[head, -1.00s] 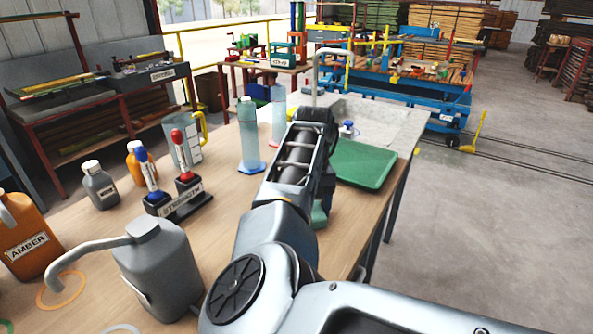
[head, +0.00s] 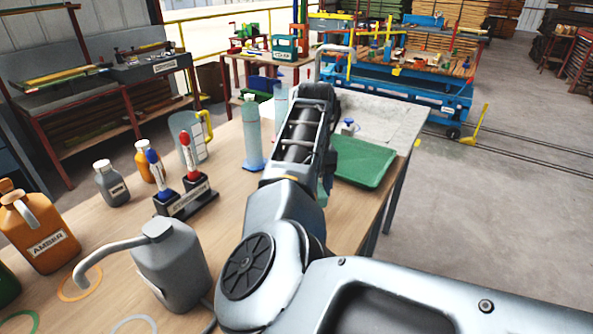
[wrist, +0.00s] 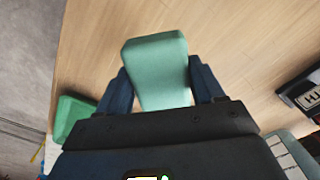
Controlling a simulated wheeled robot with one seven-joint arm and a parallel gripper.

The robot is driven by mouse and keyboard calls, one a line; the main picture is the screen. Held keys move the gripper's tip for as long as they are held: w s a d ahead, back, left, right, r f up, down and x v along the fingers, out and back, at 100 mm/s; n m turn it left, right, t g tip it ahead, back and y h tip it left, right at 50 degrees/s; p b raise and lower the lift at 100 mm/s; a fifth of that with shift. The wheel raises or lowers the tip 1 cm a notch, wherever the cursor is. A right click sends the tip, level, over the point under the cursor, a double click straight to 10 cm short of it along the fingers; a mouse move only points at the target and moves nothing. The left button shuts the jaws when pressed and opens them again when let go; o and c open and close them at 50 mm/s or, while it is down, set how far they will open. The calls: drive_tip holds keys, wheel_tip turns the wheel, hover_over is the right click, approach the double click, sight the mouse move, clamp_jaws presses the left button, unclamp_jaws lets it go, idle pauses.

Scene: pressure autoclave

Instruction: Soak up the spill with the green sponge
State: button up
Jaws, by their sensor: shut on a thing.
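My gripper (wrist: 159,68) is shut on the green sponge (wrist: 157,88), a pale green block between its two dark fingers in the wrist view. The sponge is over bare wooden tabletop; whether it touches the wood I cannot tell. In the head view my arm hides most of the gripper, and only a bit of the sponge (head: 322,191) shows beside the arm. I cannot make out the spill in either view.
A green tray (head: 365,162) lies to the right of my arm.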

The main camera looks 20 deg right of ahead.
drive_tip(key=shift+r+p, duration=0.8)
drive_tip(key=shift+r, duration=0.3)
